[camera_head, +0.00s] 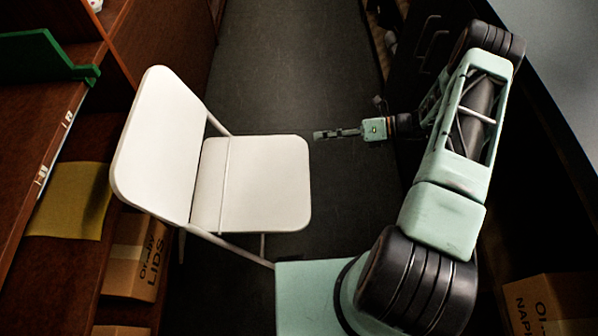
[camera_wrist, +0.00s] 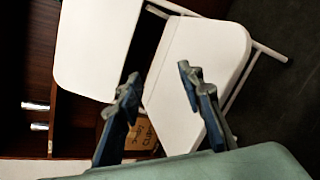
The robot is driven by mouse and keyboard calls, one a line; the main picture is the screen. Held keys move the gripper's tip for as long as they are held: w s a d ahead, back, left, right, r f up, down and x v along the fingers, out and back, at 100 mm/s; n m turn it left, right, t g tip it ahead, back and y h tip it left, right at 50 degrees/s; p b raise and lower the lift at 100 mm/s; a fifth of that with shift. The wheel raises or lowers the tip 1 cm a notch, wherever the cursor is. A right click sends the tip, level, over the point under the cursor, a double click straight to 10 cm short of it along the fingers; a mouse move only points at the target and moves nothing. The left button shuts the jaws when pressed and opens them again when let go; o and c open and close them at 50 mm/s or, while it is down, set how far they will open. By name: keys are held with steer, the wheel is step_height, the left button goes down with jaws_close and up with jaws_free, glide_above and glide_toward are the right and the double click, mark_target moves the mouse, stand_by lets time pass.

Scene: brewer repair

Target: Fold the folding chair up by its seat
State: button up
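The white folding chair (camera_head: 255,180) stands unfolded on the dark floor, its backrest (camera_head: 160,145) to the left and its seat flat, with the seat's front edge to the right. My gripper (camera_head: 318,135) is just right of the seat's far right corner in the head view, apart from it as far as I can see. In the wrist view the two fingers (camera_wrist: 158,80) are spread apart with nothing between them, and the seat (camera_wrist: 195,85) and backrest (camera_wrist: 95,45) show beyond them. The chair's lower legs are partly hidden by the seat and my base.
A wooden shelf unit (camera_head: 90,140) with cardboard boxes (camera_head: 135,265) and a yellow sheet (camera_head: 70,200) lines the left. Dark cabinets (camera_head: 425,45) line the right, with another box (camera_head: 550,305) at lower right. The aisle floor (camera_head: 285,70) beyond the chair is clear.

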step_height(320, 180, down, 8)
steer(key=s+d+m+t+y+b, duration=0.1)
steer(key=s+m+t+b, duration=0.1)
steer(key=m+b, duration=0.15)
steer(key=m+t+y+b, duration=0.1)
steer(key=m+t+b, duration=0.25)
steer(key=m, duration=0.35)
glide_toward(290, 172)
steer(key=x, duration=0.3)
steer(key=b+x, duration=0.1)
steer(key=x, duration=0.3)
steer(key=f+x, duration=0.1)
steer(key=x, duration=0.2)
steer(key=shift+w+a+f, duration=0.1)
steer(key=shift+w, duration=0.25)
jaws_close()
